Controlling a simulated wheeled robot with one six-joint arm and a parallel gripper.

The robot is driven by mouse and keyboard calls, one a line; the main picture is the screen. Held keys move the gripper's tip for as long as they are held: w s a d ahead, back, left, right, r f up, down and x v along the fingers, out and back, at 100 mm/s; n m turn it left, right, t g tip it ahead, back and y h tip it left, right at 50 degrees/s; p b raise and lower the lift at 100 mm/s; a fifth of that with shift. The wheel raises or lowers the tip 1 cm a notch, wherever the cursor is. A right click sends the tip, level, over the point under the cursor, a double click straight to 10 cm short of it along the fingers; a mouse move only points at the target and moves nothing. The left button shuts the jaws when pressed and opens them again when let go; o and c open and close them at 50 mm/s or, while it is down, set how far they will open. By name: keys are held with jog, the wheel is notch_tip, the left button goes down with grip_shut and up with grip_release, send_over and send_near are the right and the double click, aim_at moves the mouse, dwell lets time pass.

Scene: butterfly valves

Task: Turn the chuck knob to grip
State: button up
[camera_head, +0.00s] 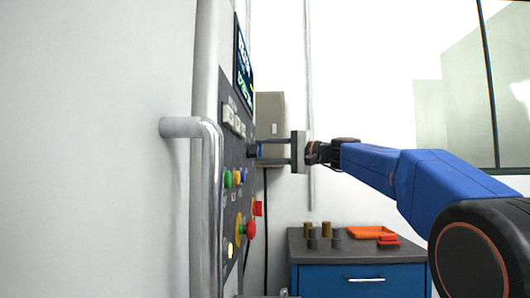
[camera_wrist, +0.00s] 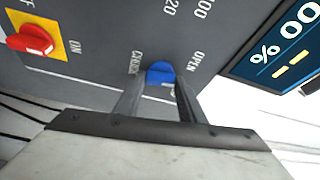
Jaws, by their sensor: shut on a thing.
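The chuck knob (camera_wrist: 160,73) is blue and sits on the grey control panel (camera_wrist: 100,60) between the printed words CHUCK and OPEN in the wrist view. My gripper (camera_wrist: 160,92) reaches to it with one finger on each side and is shut on it. In the head view my gripper (camera_head: 258,151) comes to the panel face from the right, with its fingers level. The knob's pointer direction is largely hidden by the fingers.
A red switch (camera_wrist: 32,40) on a yellow plate is left of the knob. A display (camera_wrist: 285,50) is at the right. Coloured buttons (camera_head: 240,177) and a red knob (camera_head: 250,229) lie below my gripper. A metal handle (camera_head: 212,200) stands out nearby.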

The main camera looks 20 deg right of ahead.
jog(key=shift+r+m+g+h, duration=0.1)
jog(key=shift+m+g+h, duration=0.45)
jog(key=shift+m, duration=1.15)
jog(key=shift+r+m+g+h, duration=0.1)
jog(key=shift+m+g+h, duration=0.4)
jog(key=shift+m, duration=1.2)
jog(key=shift+f, duration=0.1)
jog(key=o, duration=1)
jog(key=shift+o, duration=0.2)
jog(key=v, duration=1.7)
jog(key=shift+d, duration=0.3)
